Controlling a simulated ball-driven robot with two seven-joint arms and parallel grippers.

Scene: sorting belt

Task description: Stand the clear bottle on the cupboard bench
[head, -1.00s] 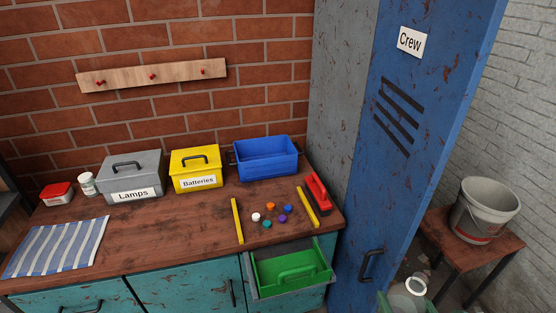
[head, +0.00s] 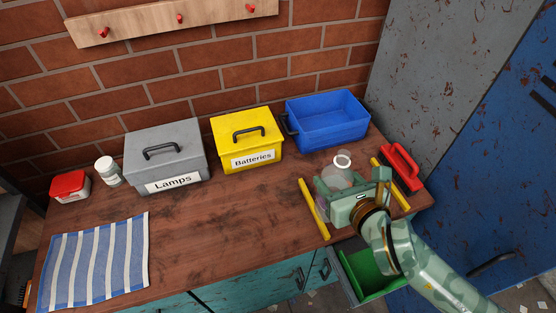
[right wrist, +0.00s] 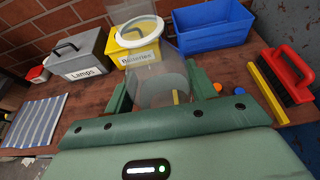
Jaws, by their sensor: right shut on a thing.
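The clear bottle (head: 336,174), see-through with a pale ring at its mouth, is upright or nearly so above the right part of the cupboard bench (head: 225,225), between two yellow strips. My right gripper (head: 345,192) is shut on it. In the right wrist view the bottle (right wrist: 158,78) sits between the two green fingers (right wrist: 160,95) and leans a little in the picture. Its base is hidden by the gripper, so I cannot tell whether it touches the wooden top. My left gripper is not in view.
The left yellow strip (head: 314,209) and the red brush (head: 402,167) flank the bottle. Small coloured pieces, one orange (right wrist: 217,87), lie close by. Behind are the blue bin (head: 327,122), yellow Batteries box (head: 246,137) and grey Lamps box (head: 166,160). A green drawer (head: 372,275) stands open below.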

